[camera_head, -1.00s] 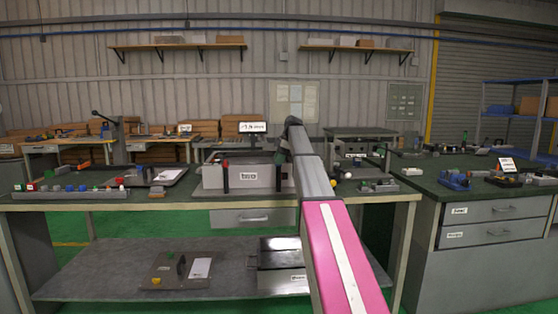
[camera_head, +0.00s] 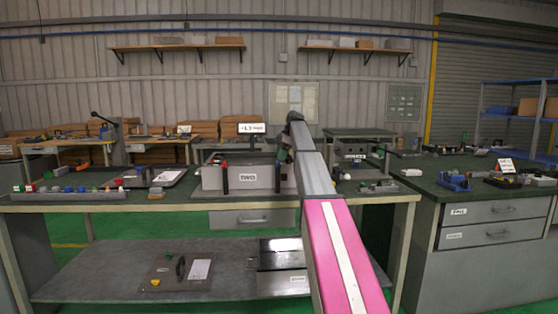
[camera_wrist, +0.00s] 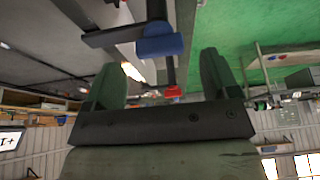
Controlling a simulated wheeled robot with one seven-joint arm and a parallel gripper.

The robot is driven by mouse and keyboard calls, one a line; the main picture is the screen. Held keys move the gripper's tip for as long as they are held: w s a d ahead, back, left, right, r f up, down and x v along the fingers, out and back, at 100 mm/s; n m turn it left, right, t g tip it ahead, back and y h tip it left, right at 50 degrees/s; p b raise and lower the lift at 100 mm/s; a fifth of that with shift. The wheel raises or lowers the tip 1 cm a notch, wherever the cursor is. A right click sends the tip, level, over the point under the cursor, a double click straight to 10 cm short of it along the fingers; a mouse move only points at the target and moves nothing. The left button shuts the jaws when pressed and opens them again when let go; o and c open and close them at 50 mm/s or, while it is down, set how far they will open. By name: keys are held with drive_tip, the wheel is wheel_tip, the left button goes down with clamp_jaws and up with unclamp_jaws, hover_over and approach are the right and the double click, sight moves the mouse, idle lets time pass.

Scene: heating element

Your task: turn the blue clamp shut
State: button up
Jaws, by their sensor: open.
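In the wrist view the blue clamp part (camera_wrist: 160,42) is a rounded blue piece on a dark bracket. It lies just beyond the fingertips, between them in the picture. My gripper (camera_wrist: 160,65) is open, with one dark green finger on each side and nothing held. I cannot tell whether a finger touches the blue part. A small red piece (camera_wrist: 173,91) shows lower down between the fingers. In the head view my gripper (camera_head: 284,156) is at the right end of a grey labelled box (camera_head: 248,178) on the bench. My arm hides the blue clamp there.
A small display (camera_head: 251,128) stands behind the box. Several small coloured parts lie at the left of the workbench (camera_head: 180,192). A second bench (camera_head: 430,185) with drawers stands at the right.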

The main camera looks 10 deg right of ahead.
drive_tip(key=v, duration=0.8)
drive_tip(key=shift+w+d, duration=0.1)
drive_tip(key=shift+d, duration=0.05)
